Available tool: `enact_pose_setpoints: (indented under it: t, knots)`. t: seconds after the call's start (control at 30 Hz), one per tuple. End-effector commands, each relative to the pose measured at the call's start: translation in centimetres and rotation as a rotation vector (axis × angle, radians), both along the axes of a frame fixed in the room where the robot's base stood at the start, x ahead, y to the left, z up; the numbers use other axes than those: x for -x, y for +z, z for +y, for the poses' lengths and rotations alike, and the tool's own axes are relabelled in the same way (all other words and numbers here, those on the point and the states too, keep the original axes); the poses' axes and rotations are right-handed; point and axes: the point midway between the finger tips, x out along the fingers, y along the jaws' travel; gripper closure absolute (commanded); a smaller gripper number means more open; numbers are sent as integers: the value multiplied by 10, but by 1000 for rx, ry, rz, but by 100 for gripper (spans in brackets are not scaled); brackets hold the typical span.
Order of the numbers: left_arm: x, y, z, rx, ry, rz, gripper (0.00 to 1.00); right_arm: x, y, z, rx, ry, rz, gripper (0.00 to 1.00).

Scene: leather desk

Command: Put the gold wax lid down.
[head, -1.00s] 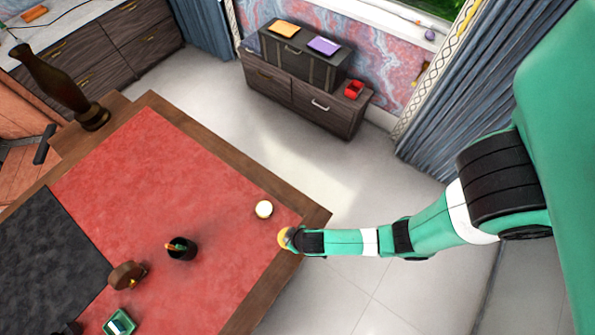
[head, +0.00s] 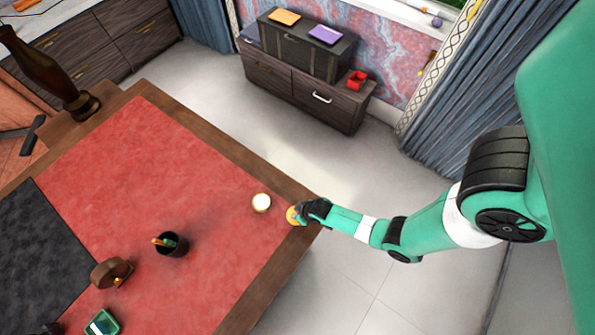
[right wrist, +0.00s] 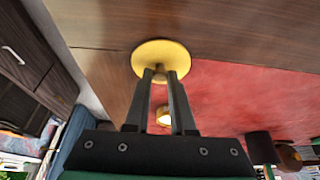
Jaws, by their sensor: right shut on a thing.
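The gold wax lid (head: 292,215) is a small round disc at the right corner of the desk, over its wooden border. In the right wrist view the lid (right wrist: 162,55) sits at my fingertips, and its knob is between them. My right gripper (head: 301,212) is shut on the lid; it also shows in the right wrist view (right wrist: 163,76). I cannot tell whether the lid touches the wood. A round pale jar (head: 261,203), seen between my fingers in the right wrist view (right wrist: 164,117), stands on the red leather to the left. My left gripper is not in view.
A dark pen cup (head: 172,245), a brown rounded object (head: 112,273) and a green box (head: 102,323) stand farther left on the desk (head: 190,180). The desk edge drops to the floor just right of the lid. Red leather behind the jar is clear.

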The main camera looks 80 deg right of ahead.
Motion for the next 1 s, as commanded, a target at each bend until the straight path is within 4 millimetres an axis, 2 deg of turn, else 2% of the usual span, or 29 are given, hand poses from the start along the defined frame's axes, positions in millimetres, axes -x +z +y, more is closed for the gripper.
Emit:
enact_pose_setpoints:
  t: [0.23, 0.27, 0.4, 0.67, 0.77, 0.87, 1.0]
  knots:
    - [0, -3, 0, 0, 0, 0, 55, 0, -3, 0, 0, 0, 0, 100]
    - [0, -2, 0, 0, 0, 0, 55, 0, -2, 0, 0, 0, 0, 74]
    - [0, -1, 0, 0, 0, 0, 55, 0, -2, 0, 0, 0, 0, 49]
    - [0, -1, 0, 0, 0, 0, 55, 0, -1, 0, 0, 0, 0, 47]
    - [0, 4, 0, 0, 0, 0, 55, 0, 5, 0, 0, 0, 0, 47]
    - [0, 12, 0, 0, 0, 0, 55, 5, 18, 3, 1, 1, -1, 47]
    - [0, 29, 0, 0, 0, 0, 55, 16, 50, 8, 1, 1, -1, 47]
